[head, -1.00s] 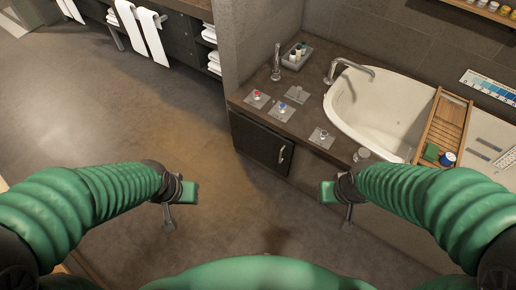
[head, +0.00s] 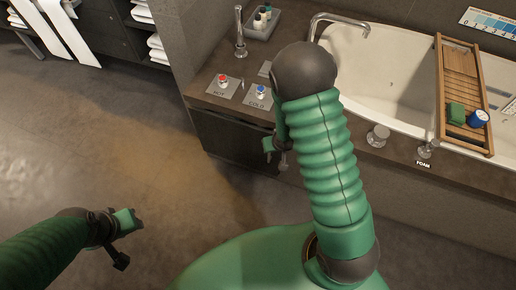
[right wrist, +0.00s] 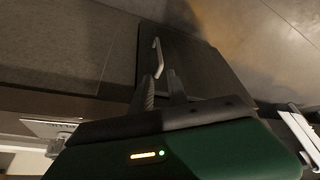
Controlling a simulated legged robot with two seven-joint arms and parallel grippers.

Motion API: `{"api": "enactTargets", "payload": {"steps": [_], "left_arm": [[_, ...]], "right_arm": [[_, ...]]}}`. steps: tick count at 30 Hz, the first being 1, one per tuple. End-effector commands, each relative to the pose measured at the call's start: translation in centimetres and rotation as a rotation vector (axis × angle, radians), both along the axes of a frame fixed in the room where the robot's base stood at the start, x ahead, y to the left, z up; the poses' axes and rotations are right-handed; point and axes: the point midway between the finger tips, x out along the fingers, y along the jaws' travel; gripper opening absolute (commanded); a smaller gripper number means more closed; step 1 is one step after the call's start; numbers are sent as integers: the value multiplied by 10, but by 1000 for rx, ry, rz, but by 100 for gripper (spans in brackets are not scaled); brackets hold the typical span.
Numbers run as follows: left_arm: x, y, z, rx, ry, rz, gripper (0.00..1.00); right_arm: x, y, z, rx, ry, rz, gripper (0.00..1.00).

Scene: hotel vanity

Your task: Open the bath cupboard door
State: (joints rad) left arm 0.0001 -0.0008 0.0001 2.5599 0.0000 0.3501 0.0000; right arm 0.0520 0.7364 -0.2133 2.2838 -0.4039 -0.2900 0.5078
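The dark bath cupboard door (head: 226,138) is under the counter's front edge and looks shut. In the right wrist view, the door (right wrist: 197,62) carries a slim metal handle (right wrist: 157,56). My right gripper (head: 283,162) is in front of the door in the head view, where the handle is hidden. In the right wrist view, its two fingers (right wrist: 161,78) are apart, with the handle just ahead of and in line with the gap. I cannot tell if they touch it. My left gripper (head: 122,258) hangs over the floor at lower left; its opening is unclear.
The bathtub (head: 400,75) is set in the dark counter (head: 215,105), with a wooden bath tray (head: 462,75) across it. Tap handles and a tray of bottles (head: 262,22) stand on the counter. Floor left of the cupboard (head: 110,150) is clear.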

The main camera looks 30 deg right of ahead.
Motion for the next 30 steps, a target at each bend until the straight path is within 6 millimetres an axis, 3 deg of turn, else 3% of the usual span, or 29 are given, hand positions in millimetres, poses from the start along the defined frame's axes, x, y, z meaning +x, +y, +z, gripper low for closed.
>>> {"api": "enactTargets", "payload": {"steps": [16, 21, 30], "left_arm": [[0, 0, -56, 0, 1, 0, 36], [0, 0, -63, 0, 1, 0, 36], [0, 0, -62, 0, 1, 0, 36]], "right_arm": [[49, -12, -128, 0, 6, 2, 20], [58, -15, -145, -1, 6, 1, 20], [60, -15, -147, 0, 5, 2, 20]]}}
